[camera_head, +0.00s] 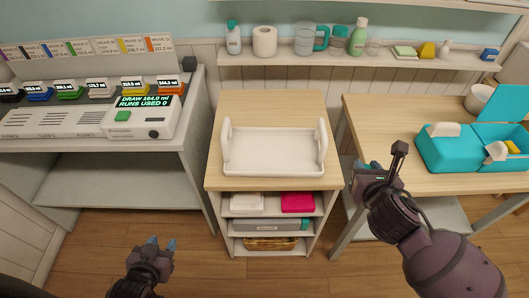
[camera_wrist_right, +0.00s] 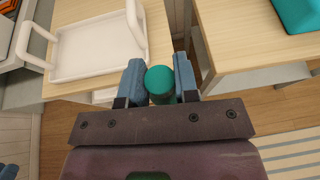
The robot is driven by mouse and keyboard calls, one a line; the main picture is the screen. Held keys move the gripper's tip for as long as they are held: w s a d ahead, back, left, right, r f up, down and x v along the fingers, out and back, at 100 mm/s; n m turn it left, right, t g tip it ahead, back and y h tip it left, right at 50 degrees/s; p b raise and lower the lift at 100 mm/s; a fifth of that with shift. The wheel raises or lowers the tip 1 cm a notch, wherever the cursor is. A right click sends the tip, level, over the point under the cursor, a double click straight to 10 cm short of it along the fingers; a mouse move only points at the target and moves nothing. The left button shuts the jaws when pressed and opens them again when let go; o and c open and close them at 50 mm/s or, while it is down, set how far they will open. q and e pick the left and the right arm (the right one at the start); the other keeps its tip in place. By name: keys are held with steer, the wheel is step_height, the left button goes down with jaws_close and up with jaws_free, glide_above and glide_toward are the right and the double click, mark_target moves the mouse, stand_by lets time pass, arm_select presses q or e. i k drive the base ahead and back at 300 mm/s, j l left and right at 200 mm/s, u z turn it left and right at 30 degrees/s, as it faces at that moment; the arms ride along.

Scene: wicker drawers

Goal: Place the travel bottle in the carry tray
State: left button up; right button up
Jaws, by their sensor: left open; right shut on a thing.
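The white carry tray (camera_head: 274,173) stands on a wooden-topped shelf unit, with a raised handle at each end. It is empty and also shows at the upper left of the right wrist view (camera_wrist_right: 92,73). My right gripper (camera_wrist_right: 160,82) is shut on the travel bottle (camera_wrist_right: 159,80), of which mainly the round teal top shows between the fingers. In the head view my right gripper (camera_head: 366,170) is right of the tray, beside the wooden top, and mostly hides the bottle. My left gripper (camera_head: 161,243) is open and empty, low at the left.
A wall shelf (camera_head: 290,60) holds several bottles, a paper roll and a jug. A teal divided box (camera_head: 450,157) stands on the right table (camera_head: 390,115). A dispensing machine (camera_head: 140,122) stands on the left counter. A gap separates the shelf unit from the right table.

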mark_target(256, 152)
steer(key=j+z, duration=0.15)
steer(key=j, duration=0.6)
steer(key=i+j+z, duration=0.1)
steer(key=i+j, duration=0.4)
steer(key=i, duration=0.1)
